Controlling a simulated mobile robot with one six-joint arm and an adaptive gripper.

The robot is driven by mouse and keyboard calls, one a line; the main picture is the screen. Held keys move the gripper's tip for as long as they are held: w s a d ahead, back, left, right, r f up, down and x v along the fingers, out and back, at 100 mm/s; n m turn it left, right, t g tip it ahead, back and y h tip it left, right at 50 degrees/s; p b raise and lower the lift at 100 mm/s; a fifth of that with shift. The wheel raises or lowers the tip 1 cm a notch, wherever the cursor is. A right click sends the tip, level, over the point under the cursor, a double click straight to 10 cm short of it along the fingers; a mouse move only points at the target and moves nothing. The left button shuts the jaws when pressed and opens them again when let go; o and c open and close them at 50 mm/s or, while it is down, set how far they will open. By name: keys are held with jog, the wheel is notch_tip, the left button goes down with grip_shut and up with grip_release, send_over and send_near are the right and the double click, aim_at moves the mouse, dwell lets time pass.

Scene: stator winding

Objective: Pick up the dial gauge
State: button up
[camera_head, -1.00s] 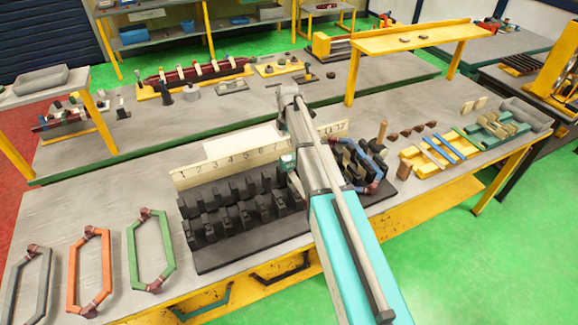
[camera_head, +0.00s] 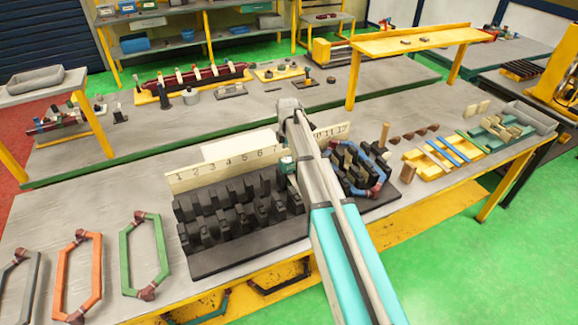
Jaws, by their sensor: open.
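I cannot pick out the dial gauge with certainty. My arm reaches up from the bottom of the picture and bends down over the front bench. My gripper (camera_head: 287,166) hangs beside the black slotted block (camera_head: 250,249), in front of the numbered board (camera_head: 215,173). It is open, and I see nothing held in it. Its fingers are mostly hidden by my arm and the block.
Green (camera_head: 128,254), orange (camera_head: 60,272) and grey coils lie at the front bench's left. A blue coil (camera_head: 379,177) lies on the block's right part. A yellow raised shelf (camera_head: 425,37) stands behind.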

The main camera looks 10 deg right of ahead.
aim_at(289, 159)
jog(key=shift+f, duration=0.15)
notch_tip(289, 159, down, 5)
jog(key=b, duration=0.5)
jog(key=shift+s, duration=0.1)
dwell(0.8)
jog(key=c, duration=1.2)
